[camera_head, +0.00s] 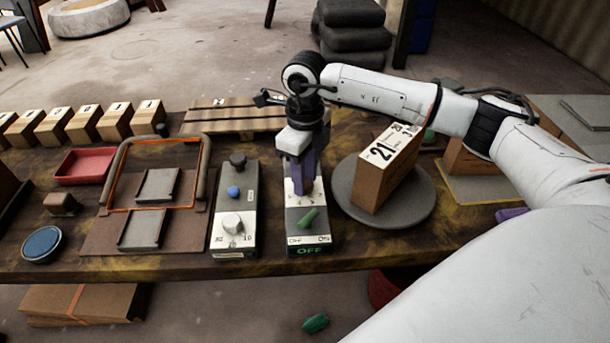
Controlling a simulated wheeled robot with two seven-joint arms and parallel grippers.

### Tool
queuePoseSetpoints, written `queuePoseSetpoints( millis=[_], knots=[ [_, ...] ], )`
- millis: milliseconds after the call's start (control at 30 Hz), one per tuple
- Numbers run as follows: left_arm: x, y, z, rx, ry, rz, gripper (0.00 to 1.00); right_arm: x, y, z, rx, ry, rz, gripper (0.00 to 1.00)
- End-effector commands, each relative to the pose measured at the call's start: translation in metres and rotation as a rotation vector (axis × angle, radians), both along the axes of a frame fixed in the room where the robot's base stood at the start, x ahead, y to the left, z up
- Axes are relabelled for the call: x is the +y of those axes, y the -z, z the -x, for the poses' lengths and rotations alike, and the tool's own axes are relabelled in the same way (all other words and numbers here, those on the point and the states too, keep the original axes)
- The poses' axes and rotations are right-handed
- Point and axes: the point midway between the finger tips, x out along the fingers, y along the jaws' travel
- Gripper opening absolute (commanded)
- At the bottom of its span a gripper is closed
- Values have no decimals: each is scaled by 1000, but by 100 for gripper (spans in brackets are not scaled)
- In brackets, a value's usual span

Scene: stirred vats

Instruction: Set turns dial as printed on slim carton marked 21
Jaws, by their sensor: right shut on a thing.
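A slim carton marked 21 (384,172) stands upright on a round grey plate (422,210), its printed top edge facing up. Left of it is a control box (305,238) with a green switch (309,218), small labels at either side of the switch and a lit green OFF sign at its front. My right gripper (303,188) points down over the back part of this box. Its purple fingers are shut on a knob there, which they hide, along with most of its scale. My left gripper is not in view.
A second control box (234,210) with a white dial, a blue button and a dark knob stands just left. Further left are a brown frame stand (150,228), a red tray (84,166) and a blue round pad (41,243). Several numbered cartons (83,124) line the back.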

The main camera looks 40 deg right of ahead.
Motion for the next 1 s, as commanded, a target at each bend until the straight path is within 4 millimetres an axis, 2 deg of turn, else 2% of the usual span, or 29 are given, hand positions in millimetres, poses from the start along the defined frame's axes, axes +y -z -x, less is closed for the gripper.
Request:
queuePoseSetpoints(
  millis=[200, 233, 333, 667, 767, 1000],
  knots=[
    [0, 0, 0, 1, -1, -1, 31, 0, -1, -1, -3, -1, -1, 7],
    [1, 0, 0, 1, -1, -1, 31, 0, -1, -1, -3, -1, -1, 32],
    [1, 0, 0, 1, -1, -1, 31, 0, -1, -1, -3, -1, -1, 48],
    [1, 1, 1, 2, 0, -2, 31, 0, -3, -1, -2, -2, 0, 48],
    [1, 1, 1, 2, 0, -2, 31, 0, -13, -1, -4, -1, 0, 48],
    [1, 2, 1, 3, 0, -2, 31, 0, -60, -1, -6, -2, -1, 48]
  ],
)
